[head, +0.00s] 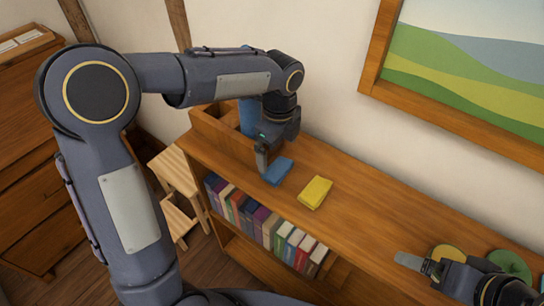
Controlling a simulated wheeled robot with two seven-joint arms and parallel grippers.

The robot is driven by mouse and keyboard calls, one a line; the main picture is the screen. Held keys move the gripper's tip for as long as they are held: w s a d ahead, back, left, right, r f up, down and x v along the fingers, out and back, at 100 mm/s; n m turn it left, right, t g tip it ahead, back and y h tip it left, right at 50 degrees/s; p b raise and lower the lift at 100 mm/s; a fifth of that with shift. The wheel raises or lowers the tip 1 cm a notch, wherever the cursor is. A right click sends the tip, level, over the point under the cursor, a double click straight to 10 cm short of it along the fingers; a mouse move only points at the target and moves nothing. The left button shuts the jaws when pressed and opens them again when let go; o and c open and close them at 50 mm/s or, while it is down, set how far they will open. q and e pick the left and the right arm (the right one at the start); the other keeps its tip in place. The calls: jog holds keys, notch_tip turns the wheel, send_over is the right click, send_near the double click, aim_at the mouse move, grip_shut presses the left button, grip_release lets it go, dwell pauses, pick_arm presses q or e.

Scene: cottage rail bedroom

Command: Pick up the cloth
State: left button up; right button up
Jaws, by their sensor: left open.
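A flat blue piece (278,171) and a flat yellow piece (315,192) lie on the wooden shelf top (360,220); both look like folded cloth, and I cannot tell which one is the cloth meant. My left gripper (264,160) is open and points down at the left edge of the blue piece. I cannot tell whether it touches it, and one finger is mostly hidden. My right gripper (412,264) is at the lower right, over the shelf top, partly hidden by its own arm.
A wooden box (211,124) with a blue upright object (247,117) stands at the shelf's left end. A yellow round item (447,252) and a green one (511,264) lie by my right gripper. Books (265,228) fill the shelf below. A stool (172,172) stands left.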

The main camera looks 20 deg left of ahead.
aim_at(278, 166)
pick_arm(q)
notch_tip(278, 166, down, 7)
jog(key=shift+w+p, duration=0.1)
jog(key=shift+p, duration=0.55)
jog(key=c, duration=1)
jog(key=shift+r, duration=0.1)
jog(key=shift+d+r, duration=0.1)
jog(key=shift+r, duration=0.55)
jog(key=s+d+r+b, duration=0.3)
jog(key=s+d+r, duration=0.2)
jog(key=s+r, duration=0.6)
jog(key=shift+s+r, duration=0.3)
jog(key=shift+s, duration=0.75)
